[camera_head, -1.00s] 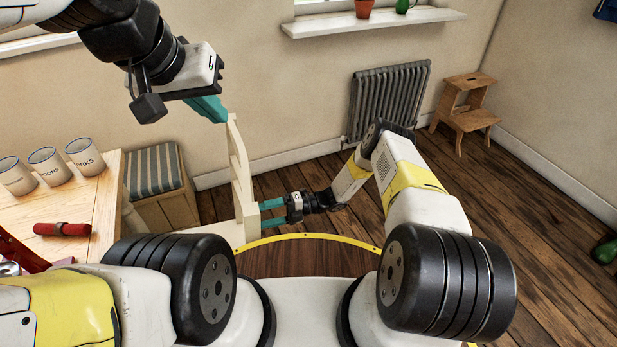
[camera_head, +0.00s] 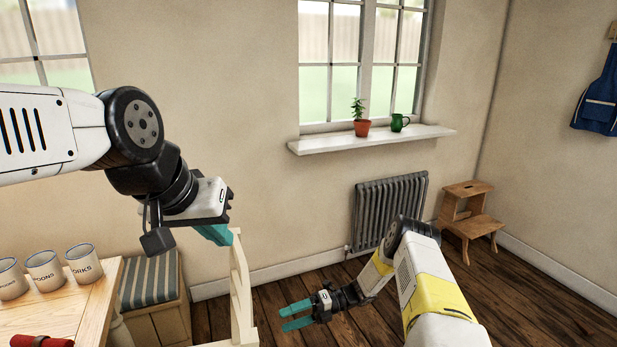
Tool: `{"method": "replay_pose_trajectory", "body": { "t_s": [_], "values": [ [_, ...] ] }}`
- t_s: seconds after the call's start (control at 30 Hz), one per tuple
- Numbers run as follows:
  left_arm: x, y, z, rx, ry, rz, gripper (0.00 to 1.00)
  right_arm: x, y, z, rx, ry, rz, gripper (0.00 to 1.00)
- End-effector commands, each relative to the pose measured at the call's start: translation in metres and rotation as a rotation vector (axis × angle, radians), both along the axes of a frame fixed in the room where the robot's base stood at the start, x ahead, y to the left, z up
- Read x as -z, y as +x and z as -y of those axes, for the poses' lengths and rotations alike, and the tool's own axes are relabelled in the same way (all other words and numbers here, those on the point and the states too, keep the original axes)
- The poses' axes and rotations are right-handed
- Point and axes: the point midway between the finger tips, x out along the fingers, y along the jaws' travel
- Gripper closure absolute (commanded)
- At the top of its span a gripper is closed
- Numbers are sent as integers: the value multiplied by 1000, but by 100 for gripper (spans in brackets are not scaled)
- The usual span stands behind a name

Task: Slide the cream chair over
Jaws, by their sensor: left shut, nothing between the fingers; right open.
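The cream chair (camera_head: 241,292) stands at the right end of the wooden table. Its tall back shows nearly edge-on, and its lower part is cut off by the bottom of the view. My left gripper (camera_head: 220,236) is shut and empty, its teal fingers at the top left of the chair back. I cannot tell if they touch it. My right gripper (camera_head: 284,317) is open and empty, to the right of the chair back. Its fingers point left at the chair, with a small gap between them and it.
The table (camera_head: 89,310) at lower left holds white pots (camera_head: 46,270) and a red-handled item (camera_head: 41,341). A striped-cushion bench (camera_head: 150,282) stands behind the chair. A radiator (camera_head: 388,212) and a wooden step stool (camera_head: 468,219) stand along the wall. Floor right of the chair is open.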

Motion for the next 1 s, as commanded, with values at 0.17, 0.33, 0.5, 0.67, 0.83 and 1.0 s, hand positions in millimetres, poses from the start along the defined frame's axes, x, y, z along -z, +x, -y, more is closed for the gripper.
{"method": "replay_pose_trajectory", "body": {
  "t_s": [0.17, 0.33, 0.5, 0.67, 0.83, 1.0],
  "values": [
    [0, 0, 0, 0, 0, 0, 100, -74, 19, 21, -122, -57, 325, 27],
    [0, 0, 0, 0, 0, 0, 100, -140, 21, 41, -257, -101, 628, 27],
    [0, 0, 0, 0, 0, 0, 100, -204, 13, 61, -409, -138, 923, 27],
    [0, 0, 0, 0, 0, 0, 100, -261, -3, 81, -567, -168, 1189, 27],
    [0, 0, 0, 0, 0, 0, 100, -316, -28, 101, -755, -196, 1458, 27],
    [0, 0, 0, 0, 0, 0, 100, -363, -60, 122, -963, -220, 1709, 27]
  ]
}}
